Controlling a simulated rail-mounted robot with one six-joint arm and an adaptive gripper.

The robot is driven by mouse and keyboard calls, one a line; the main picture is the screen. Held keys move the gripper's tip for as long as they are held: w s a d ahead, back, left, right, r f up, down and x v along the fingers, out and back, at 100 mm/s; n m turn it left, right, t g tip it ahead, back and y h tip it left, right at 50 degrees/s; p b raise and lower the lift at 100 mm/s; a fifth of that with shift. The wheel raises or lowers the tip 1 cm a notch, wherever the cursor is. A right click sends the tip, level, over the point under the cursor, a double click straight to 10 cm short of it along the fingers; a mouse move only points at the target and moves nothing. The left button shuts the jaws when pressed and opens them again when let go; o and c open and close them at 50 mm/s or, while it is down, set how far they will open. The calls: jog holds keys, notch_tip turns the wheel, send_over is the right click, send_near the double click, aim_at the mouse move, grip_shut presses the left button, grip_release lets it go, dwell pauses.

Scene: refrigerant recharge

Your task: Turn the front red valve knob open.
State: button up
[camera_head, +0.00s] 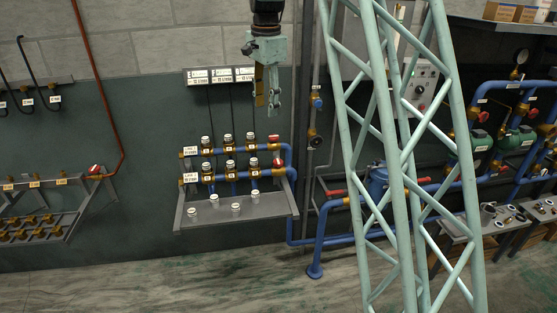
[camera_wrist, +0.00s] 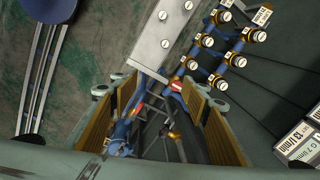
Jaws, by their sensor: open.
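The blue two-row pipe manifold (camera_head: 237,172) is on the wall in the head view, with a red valve knob at the right end of each row. The front red knob (camera_head: 277,163) is on the lower row and the rear red knob (camera_head: 273,138) is on the upper row. My gripper (camera_head: 267,105) hangs pointing down above the manifold's right end, open and apart from both knobs. In the wrist view, my gripper (camera_wrist: 163,97) has its two pads wide apart with nothing held. A red part (camera_wrist: 177,87) shows between them, partly hidden; I cannot tell which knob it is.
A grey shelf (camera_head: 225,210) with several white-capped fittings juts out below the manifold. White labels (camera_head: 220,76) hang on the wall beside my gripper. A pale green lattice column (camera_head: 395,150) crosses the head view on the right. Another rack (camera_head: 35,230) stands at left.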

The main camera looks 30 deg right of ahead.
jog(key=w+d+f+m, duration=0.3)
jog(key=w+d+f, duration=0.3)
jog(key=w+f, duration=0.3)
jog(key=m+g+p, duration=0.1)
jog(key=m+p, duration=0.1)
jog(key=m, duration=0.2)
send_over(278, 161)
notch_tip(278, 161, down, 12)
jog(key=shift+s+f, duration=0.2)
jog(key=shift+f, duration=0.1)
jog(key=shift+f+b, duration=0.3)
jog(key=shift+f, duration=6.5)
jog(key=shift+c, duration=0.7)
jog(key=c, duration=0.7)
